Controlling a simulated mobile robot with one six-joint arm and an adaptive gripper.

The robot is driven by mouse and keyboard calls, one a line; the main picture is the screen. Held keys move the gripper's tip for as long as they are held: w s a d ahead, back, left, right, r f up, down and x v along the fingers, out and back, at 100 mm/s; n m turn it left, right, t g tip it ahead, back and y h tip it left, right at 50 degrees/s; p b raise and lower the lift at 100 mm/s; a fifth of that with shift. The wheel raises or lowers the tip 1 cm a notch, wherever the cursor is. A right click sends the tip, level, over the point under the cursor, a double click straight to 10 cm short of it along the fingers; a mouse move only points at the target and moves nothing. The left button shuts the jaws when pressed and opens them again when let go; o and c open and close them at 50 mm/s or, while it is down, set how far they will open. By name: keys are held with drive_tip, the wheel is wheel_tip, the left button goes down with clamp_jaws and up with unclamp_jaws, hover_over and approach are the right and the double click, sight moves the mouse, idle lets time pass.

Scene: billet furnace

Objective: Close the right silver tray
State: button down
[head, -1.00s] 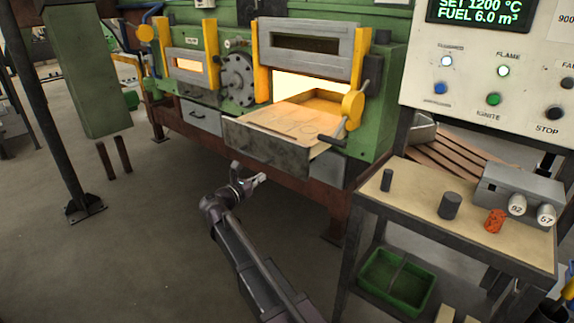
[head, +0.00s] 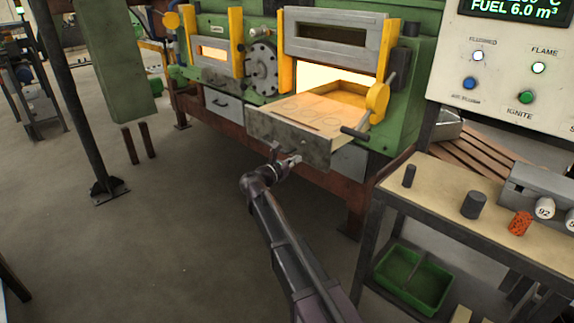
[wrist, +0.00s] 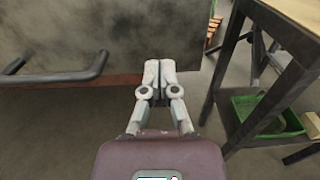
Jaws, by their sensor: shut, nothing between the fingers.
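The right silver tray (head: 262,132) sticks out of the furnace below the right door, pulled open. Its pale top carries faint ring marks, and its grey front is smudged. In the wrist view the tray front (wrist: 150,25) fills the upper left, with a dark bar handle (wrist: 50,78) along its lower part. My gripper (head: 296,158) is shut and empty, close in front of the tray's lower front edge. In the wrist view the gripper (wrist: 160,68) is right of the handle, clear of it. Whether the fingertips touch the tray front I cannot tell.
A workbench (head: 445,200) with dark cylinders and a green bin (head: 412,278) stands to the right; its leg is near my gripper in the wrist view. A smaller silver drawer (head: 223,104) sits shut at left.

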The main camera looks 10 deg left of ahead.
sight(313, 150)
drive_tip(key=shift+x, duration=3.55)
